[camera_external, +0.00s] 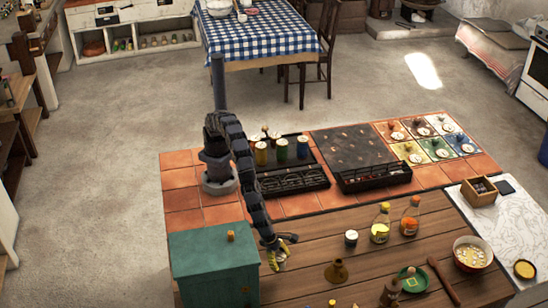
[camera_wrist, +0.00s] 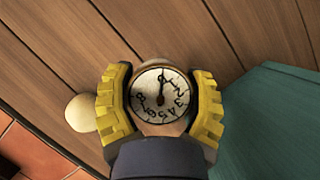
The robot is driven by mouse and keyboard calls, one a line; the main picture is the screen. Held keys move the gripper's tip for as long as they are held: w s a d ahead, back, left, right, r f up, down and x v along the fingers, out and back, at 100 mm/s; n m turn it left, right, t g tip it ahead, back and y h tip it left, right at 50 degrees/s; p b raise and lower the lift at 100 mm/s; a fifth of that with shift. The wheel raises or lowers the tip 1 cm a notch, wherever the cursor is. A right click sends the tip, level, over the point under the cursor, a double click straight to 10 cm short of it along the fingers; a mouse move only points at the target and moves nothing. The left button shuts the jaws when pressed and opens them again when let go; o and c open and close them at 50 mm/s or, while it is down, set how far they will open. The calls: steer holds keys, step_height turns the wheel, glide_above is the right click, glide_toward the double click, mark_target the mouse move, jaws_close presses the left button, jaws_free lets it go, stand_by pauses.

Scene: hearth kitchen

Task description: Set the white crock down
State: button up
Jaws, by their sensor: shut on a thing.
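My gripper (camera_external: 281,246) has yellow ribbed fingers and points down over the wooden top, just right of the green box. In the wrist view, my gripper (camera_wrist: 160,100) is shut on a round thing with a numbered dial on top, which I take to be the white crock (camera_wrist: 160,88). In the external view only a small pale part of the crock (camera_external: 282,262) shows between and below the fingers. I cannot tell whether its base touches the wood. A cream round shape (camera_wrist: 82,113) shows beside the left finger; what it is is unclear.
The green box (camera_external: 213,258) stands close on the left, with a small yellow item on it. Bare wooden planks (camera_external: 310,250) lie between.

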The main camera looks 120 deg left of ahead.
mark_target(282, 271)
steer(key=shift+w+d+f, duration=0.3)
steer(key=shift+w+f, duration=0.1)
steer(key=shift+f, duration=0.25)
steer(key=shift+w+f, duration=0.1)
steer(key=shift+f, duration=1.35)
steer(key=shift+f, duration=0.15)
steer(key=o, duration=1.2)
